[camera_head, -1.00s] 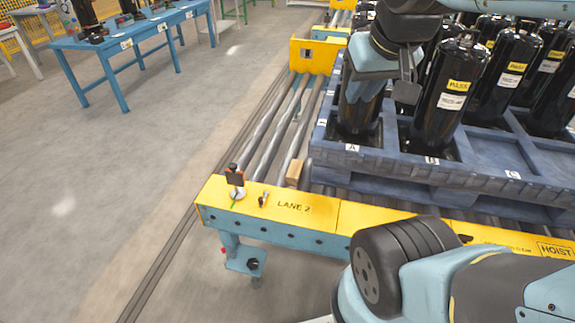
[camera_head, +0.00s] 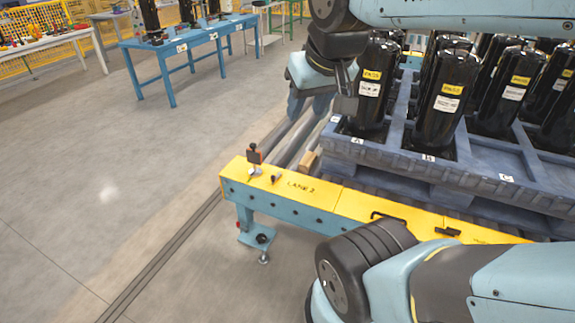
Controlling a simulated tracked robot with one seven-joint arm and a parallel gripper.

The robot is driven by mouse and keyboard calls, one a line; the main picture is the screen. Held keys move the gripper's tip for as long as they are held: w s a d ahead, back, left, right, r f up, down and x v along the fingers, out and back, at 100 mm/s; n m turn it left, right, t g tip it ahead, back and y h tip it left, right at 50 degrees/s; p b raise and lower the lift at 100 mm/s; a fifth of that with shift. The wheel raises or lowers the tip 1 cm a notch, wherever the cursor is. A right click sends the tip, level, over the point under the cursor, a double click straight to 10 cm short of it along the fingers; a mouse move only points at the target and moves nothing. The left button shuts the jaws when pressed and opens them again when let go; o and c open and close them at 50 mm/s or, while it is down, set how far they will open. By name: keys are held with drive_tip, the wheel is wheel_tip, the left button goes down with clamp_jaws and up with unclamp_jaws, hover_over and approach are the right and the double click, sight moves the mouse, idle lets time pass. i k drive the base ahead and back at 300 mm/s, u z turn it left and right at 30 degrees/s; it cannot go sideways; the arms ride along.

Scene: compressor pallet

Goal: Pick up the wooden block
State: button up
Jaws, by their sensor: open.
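The wooden block (camera_head: 308,160) is small and light brown. It sits at the near end of the rollers, just behind the yellow lane plate (camera_head: 330,196) marked LANE 2 and left of the blue pallet's near corner. My gripper (camera_head: 322,106) is open and hangs from my arm at the upper middle, above and beyond the block and clearly apart from it. It is seen partly from behind, so its fingertips are hard to make out. It overlaps the rollers and the pallet's left edge in the picture.
The blue pallet (camera_head: 480,178) carries several black compressors (camera_head: 445,100) close to the right of my gripper. A small upright clamp (camera_head: 255,158) stands on the yellow plate's left end. A blue table (camera_head: 190,38) stands at back left. The floor on the left is clear.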

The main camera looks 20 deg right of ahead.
sight(308, 161)
drive_tip(key=u, duration=0.65)
drive_tip(key=k, duration=0.75)
drive_tip(key=u, duration=0.45)
drive_tip(key=i, duration=1.45)
drive_tip(key=z, duration=1.3)
drive_tip(key=i, duration=0.9)
drive_tip(key=z, duration=0.65)
